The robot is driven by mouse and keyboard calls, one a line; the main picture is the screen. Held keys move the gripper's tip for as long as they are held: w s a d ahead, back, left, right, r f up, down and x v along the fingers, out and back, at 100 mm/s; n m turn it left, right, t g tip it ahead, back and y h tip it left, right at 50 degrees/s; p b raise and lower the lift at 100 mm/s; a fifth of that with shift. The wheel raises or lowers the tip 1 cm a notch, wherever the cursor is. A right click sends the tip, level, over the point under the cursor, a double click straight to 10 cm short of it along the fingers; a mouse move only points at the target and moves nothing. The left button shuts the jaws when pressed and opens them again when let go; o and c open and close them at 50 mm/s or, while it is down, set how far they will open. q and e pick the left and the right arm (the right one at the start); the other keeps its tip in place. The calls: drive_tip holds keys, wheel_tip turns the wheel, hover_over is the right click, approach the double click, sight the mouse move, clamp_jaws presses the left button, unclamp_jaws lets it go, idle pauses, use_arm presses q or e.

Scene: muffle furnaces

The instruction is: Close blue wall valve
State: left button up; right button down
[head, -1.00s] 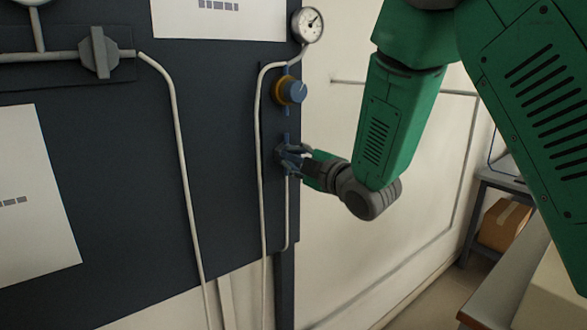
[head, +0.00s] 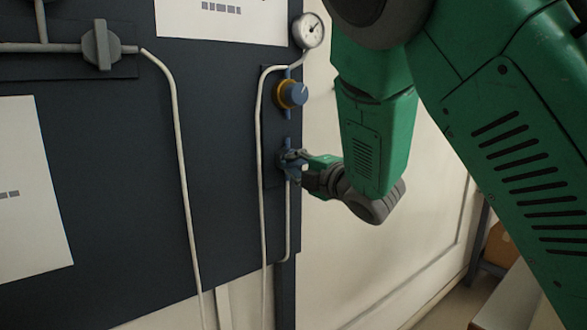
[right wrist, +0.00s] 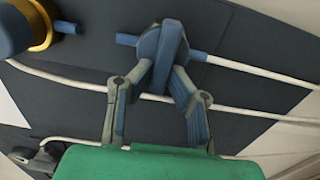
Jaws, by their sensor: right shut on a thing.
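The blue wall valve (right wrist: 168,46) sits on a blue pipe stub in the right wrist view, with its handle between my right fingertips. My right gripper (right wrist: 162,78) is shut on this handle from both sides. The handle looks set across the pipe line, but its exact angle is hard to tell. In the head view my right gripper (head: 295,161) is at the right edge of the dark panel and largely hides the blue valve. My left gripper is not in view.
Just above the valve is a blue knob with a yellow ring (head: 292,94), under a round gauge (head: 308,31). A grey valve (head: 102,45) and thin white pipes are on the dark panel (head: 110,190). A cardboard box (head: 499,243) is at the right.

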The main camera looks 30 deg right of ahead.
drive_tip(key=shift+a+f, duration=0.1)
drive_tip(key=shift+f, duration=0.25)
drive_tip(key=c, duration=1.5)
unclamp_jaws()
drive_tip(key=shift+c, duration=0.2)
drive_tip(key=shift+r, duration=0.1)
drive_tip(key=shift+s, duration=0.1)
drive_tip(key=s, duration=0.7)
drive_tip(key=shift+d, duration=0.25)
drive_tip(key=shift+s, duration=0.1)
